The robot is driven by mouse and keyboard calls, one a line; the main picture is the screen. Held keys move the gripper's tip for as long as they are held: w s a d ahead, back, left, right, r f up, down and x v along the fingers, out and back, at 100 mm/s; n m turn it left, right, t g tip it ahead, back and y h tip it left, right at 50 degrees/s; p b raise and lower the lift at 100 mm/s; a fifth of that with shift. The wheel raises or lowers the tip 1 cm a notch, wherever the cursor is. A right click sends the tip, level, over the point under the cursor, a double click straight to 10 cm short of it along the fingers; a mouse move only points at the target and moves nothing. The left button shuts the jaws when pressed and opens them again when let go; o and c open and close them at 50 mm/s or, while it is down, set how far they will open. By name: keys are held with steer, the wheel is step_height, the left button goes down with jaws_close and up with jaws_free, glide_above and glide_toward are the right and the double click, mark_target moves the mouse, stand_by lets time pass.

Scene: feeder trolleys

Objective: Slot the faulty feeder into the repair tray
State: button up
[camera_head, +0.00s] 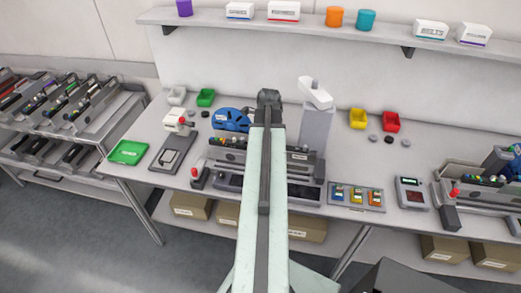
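My arm reaches up the middle of the picture, and its dark end, my gripper (268,98), is over the back of the workbench. Its fingers are too small and end-on to show whether they are open or shut. A grey feeder fixture (308,158) lies across the bench, partly hidden behind my arm. A blue reel (231,119) stands at its back left. Several slim feeders (40,100) lie side by side on the trolley (108,128) at left. A shallow green tray (128,152) sits at the bench's left end. I cannot tell which feeder is faulty or which tray is for repair.
A grey box-topped post (316,115) stands just right of my gripper. Small green (206,97), yellow (358,118) and red (391,122) bins line the back. A second fixture (470,185) is at right. A wall shelf (350,35) runs above. Open floor shows at lower left.

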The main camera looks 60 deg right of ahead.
jaws_close()
steer(key=shift+w, duration=0.25)
stand_by(1.5)
steer(key=shift+w+a, duration=0.15)
steer(key=shift+w, duration=0.15)
steer(key=shift+w+a, duration=0.2)
steer(key=shift+w, duration=0.4)
jaws_free()
steer(key=shift+w, duration=0.1)
